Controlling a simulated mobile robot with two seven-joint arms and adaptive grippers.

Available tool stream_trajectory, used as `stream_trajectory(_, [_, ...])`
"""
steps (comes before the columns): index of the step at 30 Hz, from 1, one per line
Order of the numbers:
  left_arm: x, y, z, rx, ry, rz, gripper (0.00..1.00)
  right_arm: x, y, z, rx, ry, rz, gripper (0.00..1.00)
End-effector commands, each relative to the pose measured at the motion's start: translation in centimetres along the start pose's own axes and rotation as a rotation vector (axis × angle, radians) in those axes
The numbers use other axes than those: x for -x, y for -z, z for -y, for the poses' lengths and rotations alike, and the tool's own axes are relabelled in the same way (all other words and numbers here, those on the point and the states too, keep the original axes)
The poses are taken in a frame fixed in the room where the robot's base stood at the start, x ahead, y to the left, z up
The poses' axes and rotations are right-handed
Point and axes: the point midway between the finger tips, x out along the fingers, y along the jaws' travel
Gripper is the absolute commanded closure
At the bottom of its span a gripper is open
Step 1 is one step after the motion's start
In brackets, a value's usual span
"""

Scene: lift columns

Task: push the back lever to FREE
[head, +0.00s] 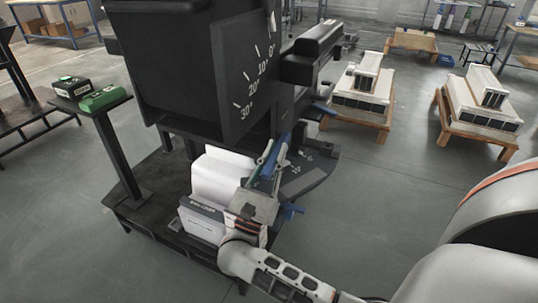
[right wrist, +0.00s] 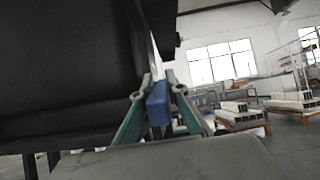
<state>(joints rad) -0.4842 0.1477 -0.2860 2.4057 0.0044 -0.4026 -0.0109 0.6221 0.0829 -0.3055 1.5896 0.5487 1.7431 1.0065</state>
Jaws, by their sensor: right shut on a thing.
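A black machine (head: 165,60) with a tilt scale marked 0° to 30° stands above a dark base in the head view. My right gripper (head: 269,158) reaches up beside its lower right edge. Its teal fingers are shut on a blue lever handle (head: 283,143). In the right wrist view the blue handle (right wrist: 158,104) sits between the two fingers (right wrist: 157,100). Another blue lever (head: 320,107) shows farther back, and a blue part (head: 291,210) shows near my wrist. I cannot read any FREE mark or tell the lever's position. My left gripper is not in view.
White boxes (head: 222,175) stand on the base (head: 150,190) close to my right gripper. Pallets with white units (head: 362,90) stand behind to the right. Open floor (head: 390,190) lies right of the base.

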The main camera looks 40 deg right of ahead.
Motion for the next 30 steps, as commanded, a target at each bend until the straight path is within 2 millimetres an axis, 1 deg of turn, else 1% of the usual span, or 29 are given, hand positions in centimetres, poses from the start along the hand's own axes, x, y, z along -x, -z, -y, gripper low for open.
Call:
stream_trajectory(1, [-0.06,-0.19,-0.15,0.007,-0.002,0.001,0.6,0.59,0.75,0.06,0.005,-0.005,-0.012,1.0])
stream_trajectory(6, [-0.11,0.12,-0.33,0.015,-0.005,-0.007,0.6,0.64,0.91,0.05,0.004,-0.004,-0.015,1.0])
stream_trajectory(20, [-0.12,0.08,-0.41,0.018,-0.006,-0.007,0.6,0.89,1.31,0.11,0.008,-0.007,-0.023,1.0])
stream_trajectory(21, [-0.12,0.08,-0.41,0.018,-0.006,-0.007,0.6,0.9,1.32,0.12,0.009,-0.007,-0.022,0.78])
stream_trajectory(22, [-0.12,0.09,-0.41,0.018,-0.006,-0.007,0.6,0.9,1.3,0.12,0.009,-0.007,-0.022,0.71])
stream_trajectory(23, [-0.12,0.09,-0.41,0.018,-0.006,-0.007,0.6,0.87,1.26,0.12,0.008,-0.007,-0.021,0.69])
stream_trajectory(30, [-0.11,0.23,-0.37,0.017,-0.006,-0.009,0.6,0.5,0.81,0.06,0.004,-0.003,-0.013,0.69])
